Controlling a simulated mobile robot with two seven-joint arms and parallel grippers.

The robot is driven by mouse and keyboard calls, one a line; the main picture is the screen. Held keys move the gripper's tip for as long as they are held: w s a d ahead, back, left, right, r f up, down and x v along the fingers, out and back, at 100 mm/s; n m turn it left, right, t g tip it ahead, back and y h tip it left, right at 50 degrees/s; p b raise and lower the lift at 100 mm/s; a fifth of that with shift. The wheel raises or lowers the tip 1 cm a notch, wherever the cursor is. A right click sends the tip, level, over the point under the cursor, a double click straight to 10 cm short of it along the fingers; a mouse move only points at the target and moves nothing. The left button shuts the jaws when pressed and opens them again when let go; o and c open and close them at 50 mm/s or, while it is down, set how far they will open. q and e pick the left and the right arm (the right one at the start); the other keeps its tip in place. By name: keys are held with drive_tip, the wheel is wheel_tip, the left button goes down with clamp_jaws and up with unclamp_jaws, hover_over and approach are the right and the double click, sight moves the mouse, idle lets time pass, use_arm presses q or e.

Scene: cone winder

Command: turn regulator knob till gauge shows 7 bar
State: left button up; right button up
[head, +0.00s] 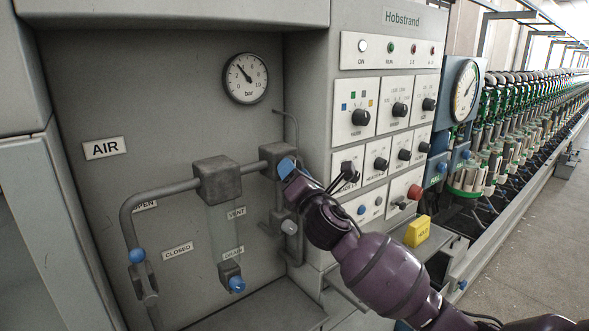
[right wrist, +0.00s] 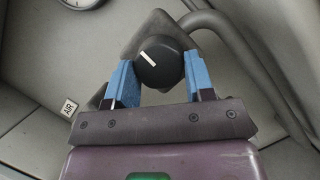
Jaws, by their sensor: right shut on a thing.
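The regulator knob (right wrist: 160,62) is black and round with a white line pointing to the upper left in the right wrist view. My right gripper (right wrist: 160,78) has its blue fingers on either side of it and is shut on it. In the head view my right gripper (head: 287,167) is at the grey regulator block on the pipe and hides the knob. The round bar gauge (head: 245,78) is on the panel above; its needle points up and left, near the 4 mark. My left gripper is out of view.
A grey filter unit (head: 218,180) and pipe stand left of the regulator. Blue-knobbed valves (head: 137,256) sit below. The control panel (head: 382,60) with several dark knobs and a red button (head: 414,192) is close on the right. A yellow box (head: 417,231) sits below it.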

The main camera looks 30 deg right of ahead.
drive_tip(key=shift+r+m+g+y, duration=0.15)
drive_tip(key=shift+m+g, duration=0.9)
drive_tip(key=shift+m, duration=2.1)
drive_tip(key=shift+r+m+g+y, duration=0.1)
drive_tip(key=shift+r+m+g, duration=0.2)
drive_tip(key=shift+m+g, duration=1.8)
drive_tip(key=shift+r+m+g+y, duration=0.1)
drive_tip(key=shift+r+m, duration=0.1)
drive_tip(key=shift+m, duration=3.95)
drive_tip(key=o, duration=0.9)
